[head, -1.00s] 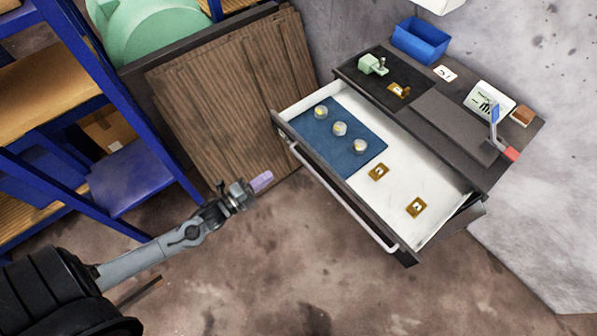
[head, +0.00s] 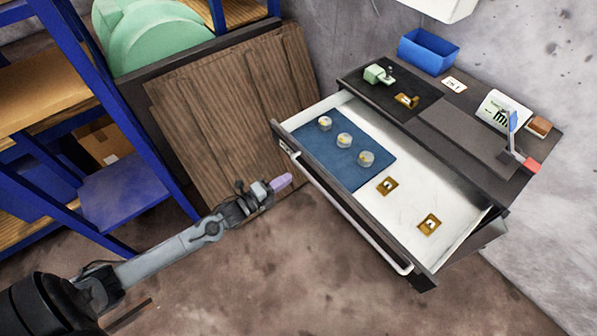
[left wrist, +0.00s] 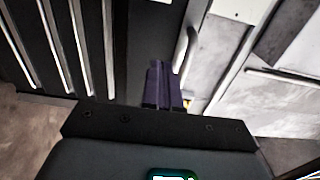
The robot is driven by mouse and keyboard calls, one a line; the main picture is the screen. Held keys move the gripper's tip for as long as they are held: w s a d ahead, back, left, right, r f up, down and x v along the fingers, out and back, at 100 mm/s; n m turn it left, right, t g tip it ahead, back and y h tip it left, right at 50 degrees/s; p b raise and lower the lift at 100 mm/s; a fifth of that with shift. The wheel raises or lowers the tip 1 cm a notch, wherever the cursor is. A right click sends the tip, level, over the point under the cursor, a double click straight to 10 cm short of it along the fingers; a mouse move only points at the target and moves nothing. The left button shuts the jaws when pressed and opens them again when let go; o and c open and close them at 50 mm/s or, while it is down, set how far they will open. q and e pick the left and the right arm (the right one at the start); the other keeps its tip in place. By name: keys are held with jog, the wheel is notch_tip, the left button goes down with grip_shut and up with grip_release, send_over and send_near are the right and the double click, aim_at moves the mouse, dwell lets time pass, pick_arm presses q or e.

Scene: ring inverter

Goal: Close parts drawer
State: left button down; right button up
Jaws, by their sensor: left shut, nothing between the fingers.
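The parts drawer (head: 462,239) is pulled out of the dark workbench in the head view. It has a white inside, a dark front and a long pale handle bar (head: 352,214). My left gripper (head: 281,182) has purple fingertips, is shut and empty, and is just left of the drawer front's far end, apart from it as far as I can tell. In the left wrist view the shut purple fingers (left wrist: 164,84) point forward, with the curved pale handle (left wrist: 186,48) just to their right. My right gripper is not in view.
The drawer holds a blue mat (head: 327,153) with three small round clear pots, and brass square parts (head: 388,186) on its bare floor. The bench top carries a blue bin (head: 428,52) and a small red-tipped stand. Blue shelving (head: 125,185) and leaning wooden boards (head: 215,110) stand to the left.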

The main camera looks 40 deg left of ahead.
aim_at(306, 166)
pick_arm(q)
jog(key=shift+b+x, duration=0.35)
jog(key=shift+x, duration=2.7)
